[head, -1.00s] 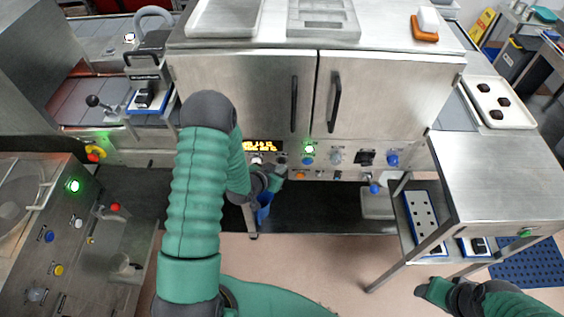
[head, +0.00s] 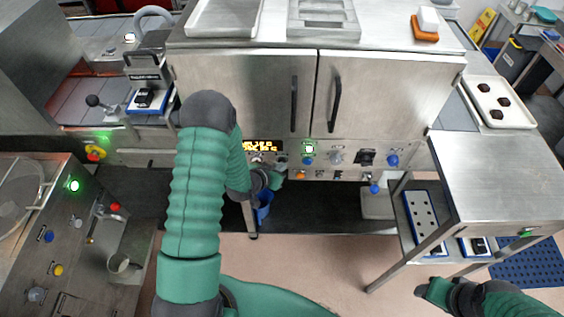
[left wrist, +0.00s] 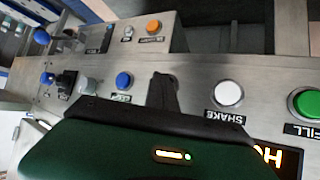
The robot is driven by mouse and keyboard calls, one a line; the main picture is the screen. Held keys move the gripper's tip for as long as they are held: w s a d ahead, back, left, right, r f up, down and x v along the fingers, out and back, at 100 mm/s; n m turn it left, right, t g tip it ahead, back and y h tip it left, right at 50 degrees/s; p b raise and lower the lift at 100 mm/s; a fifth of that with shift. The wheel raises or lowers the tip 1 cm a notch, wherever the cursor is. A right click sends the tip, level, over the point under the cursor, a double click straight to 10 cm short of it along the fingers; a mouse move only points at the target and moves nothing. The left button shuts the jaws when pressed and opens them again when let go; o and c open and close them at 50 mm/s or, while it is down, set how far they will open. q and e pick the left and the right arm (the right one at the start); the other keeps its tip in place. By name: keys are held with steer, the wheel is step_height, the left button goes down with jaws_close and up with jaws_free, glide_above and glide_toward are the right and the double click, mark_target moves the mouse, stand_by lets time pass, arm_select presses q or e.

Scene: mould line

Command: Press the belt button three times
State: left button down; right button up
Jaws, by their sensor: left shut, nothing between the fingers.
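The control panel (head: 330,158) runs below the cabinet doors. In the left wrist view it carries a white button (left wrist: 228,93) labelled SHAKE, a green button (left wrist: 306,103) labelled FILL, a blue button (left wrist: 123,80) and an orange button (left wrist: 153,26). The labels by the blue and orange buttons are too blurred to read, so I cannot tell which is the belt button. My left gripper (head: 275,180) is shut and empty close to the panel; its dark fingertips (left wrist: 161,88) show between the blue and white buttons. I cannot tell whether they touch the panel. My right gripper (head: 428,290) is low at the right.
A lit amber display (head: 258,146) is on the panel, beside a lit green button (head: 309,148). A blue container (head: 264,208) stands below the panel. A steel table (head: 500,175) stands at the right. A side console with several buttons (head: 50,237) is at the left.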

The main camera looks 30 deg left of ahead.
stand_by(0.4)
arm_select(q)
steer(key=shift+s+d, duration=0.4)
steer(key=shift+s, duration=0.25)
steer(key=s+d, duration=0.1)
steer(key=s, duration=0.2)
steer(key=s+d, duration=0.1)
steer(key=shift+s+d, duration=0.15)
steer(key=shift+d, duration=0.15)
stand_by(0.6)
steer(key=s+d+r+g, duration=0.8)
steer(key=s+d+r, duration=0.2)
steer(key=s+r, duration=0.3)
steer(key=shift+s+d+r, duration=0.3)
steer(key=shift+s+r, duration=0.05)
steer(key=shift+r, duration=0.15)
